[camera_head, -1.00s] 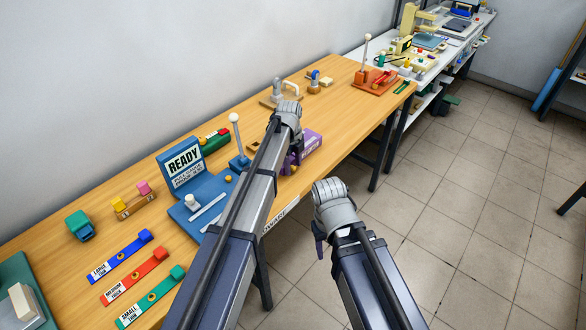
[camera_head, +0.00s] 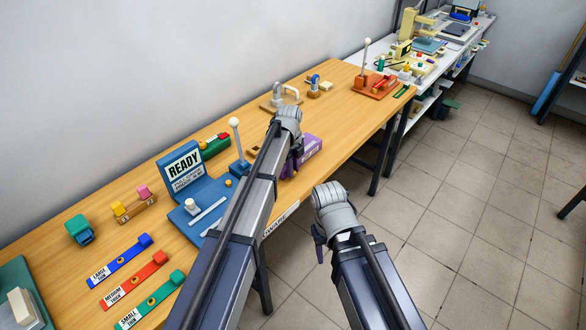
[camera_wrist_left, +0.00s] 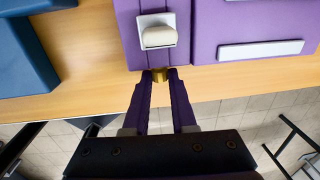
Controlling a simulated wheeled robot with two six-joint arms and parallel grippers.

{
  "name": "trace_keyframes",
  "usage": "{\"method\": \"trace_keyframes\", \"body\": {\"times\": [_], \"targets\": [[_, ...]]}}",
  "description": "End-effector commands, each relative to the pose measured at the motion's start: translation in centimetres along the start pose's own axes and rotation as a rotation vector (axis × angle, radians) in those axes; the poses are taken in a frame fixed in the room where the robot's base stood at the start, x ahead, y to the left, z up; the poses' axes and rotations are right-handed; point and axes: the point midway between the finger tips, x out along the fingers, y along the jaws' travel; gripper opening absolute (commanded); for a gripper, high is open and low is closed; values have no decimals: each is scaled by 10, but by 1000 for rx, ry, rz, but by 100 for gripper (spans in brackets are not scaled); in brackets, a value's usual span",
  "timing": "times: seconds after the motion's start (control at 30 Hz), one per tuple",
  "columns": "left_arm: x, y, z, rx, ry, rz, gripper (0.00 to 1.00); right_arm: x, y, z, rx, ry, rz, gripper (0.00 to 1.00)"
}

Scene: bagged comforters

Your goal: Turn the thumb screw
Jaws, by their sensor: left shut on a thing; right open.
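A small brass thumb screw (camera_wrist_left: 159,75) sits at the lower edge of a purple fixture (camera_wrist_left: 205,50) in the left wrist view. My left gripper (camera_wrist_left: 160,84) has its purple fingers closed on the screw from both sides. The fixture also shows in the head view (camera_head: 310,152), at the table's front edge, where my left wrist partly covers it and hides the screw. My right gripper (camera_head: 318,246) is open, beyond the table's front edge over the floor, away from the fixture; its fingers are mostly hidden.
A pale knob (camera_wrist_left: 158,37) sits on the fixture just above the screw. A blue READY stand (camera_head: 181,168) and a white-knobbed lever (camera_head: 236,138) are left of the fixture. Labelled coloured strips (camera_head: 120,260) lie nearer on the wooden table. An orange lever base (camera_head: 376,85) is farther back.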

Motion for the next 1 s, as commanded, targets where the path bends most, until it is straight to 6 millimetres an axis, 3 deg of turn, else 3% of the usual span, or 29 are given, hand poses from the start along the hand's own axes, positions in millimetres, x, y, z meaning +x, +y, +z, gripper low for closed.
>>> {"method": "trace_keyframes", "body": {"times": [0.37, 1.0], "targets": [[3, 8, -1, -2, -1, -138, 0, 8, -1, 0, 0, 0, 0, 55], [8, 16, -2, 0, 1, -549, 0, 50, -5, -3, 0, 0, 0, 55]]}}
